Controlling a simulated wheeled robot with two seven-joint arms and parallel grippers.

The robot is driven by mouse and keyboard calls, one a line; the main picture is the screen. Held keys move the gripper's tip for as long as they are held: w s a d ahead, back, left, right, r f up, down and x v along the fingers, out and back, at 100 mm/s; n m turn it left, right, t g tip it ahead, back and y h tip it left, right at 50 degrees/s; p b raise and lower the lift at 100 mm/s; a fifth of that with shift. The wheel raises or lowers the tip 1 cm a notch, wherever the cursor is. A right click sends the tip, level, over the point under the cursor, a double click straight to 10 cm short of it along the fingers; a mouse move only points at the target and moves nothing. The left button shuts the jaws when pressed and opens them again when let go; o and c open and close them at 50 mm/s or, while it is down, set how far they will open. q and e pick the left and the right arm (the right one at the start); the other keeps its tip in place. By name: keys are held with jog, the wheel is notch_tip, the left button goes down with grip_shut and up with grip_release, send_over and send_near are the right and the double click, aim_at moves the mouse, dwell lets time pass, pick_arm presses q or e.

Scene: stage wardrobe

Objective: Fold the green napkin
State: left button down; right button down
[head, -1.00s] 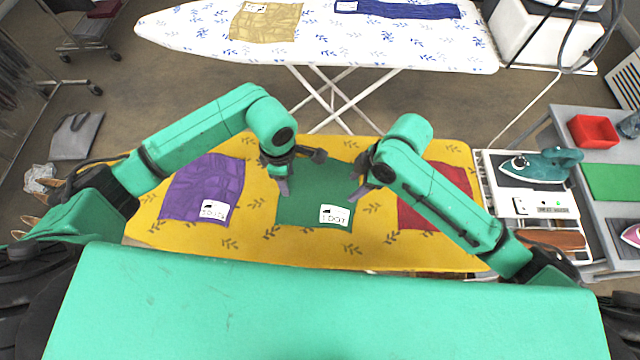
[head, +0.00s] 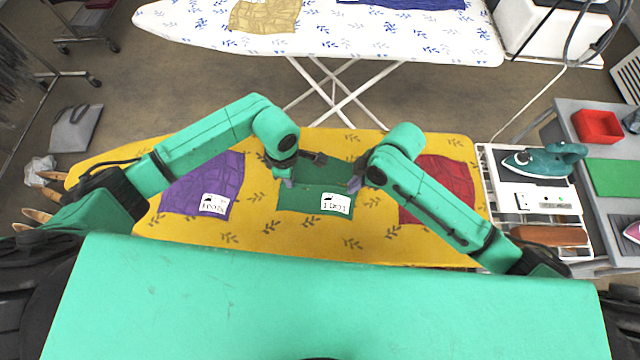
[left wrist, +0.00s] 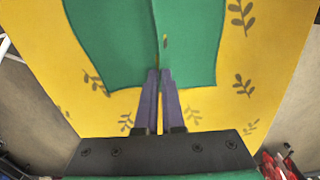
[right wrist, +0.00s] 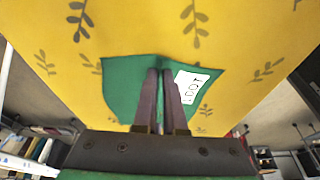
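The green napkin (head: 315,201) lies on the yellow leaf-print ironing board between my two grippers, with a white label (head: 336,203) at its near right. A ridge runs across it between the grippers. My left gripper (head: 289,183) is shut on its left edge; in the left wrist view the fingers (left wrist: 162,72) meet at a crease in the cloth (left wrist: 195,40). My right gripper (head: 355,184) is shut on its right edge; in the right wrist view the cloth (right wrist: 122,85) rises to a peak at the fingertips (right wrist: 160,72). My forearms hide part of the far side.
A purple cloth (head: 190,185) lies left and a red cloth (head: 455,182) right on the yellow board (head: 300,245). A white ironing board (head: 350,40) with a tan cloth (head: 265,15) stands behind. An iron (head: 545,160) rests on the right.

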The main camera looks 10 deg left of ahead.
pick_arm(q)
jog(key=shift+a+f, duration=0.1)
pick_arm(e)
jog(key=shift+f, duration=0.1)
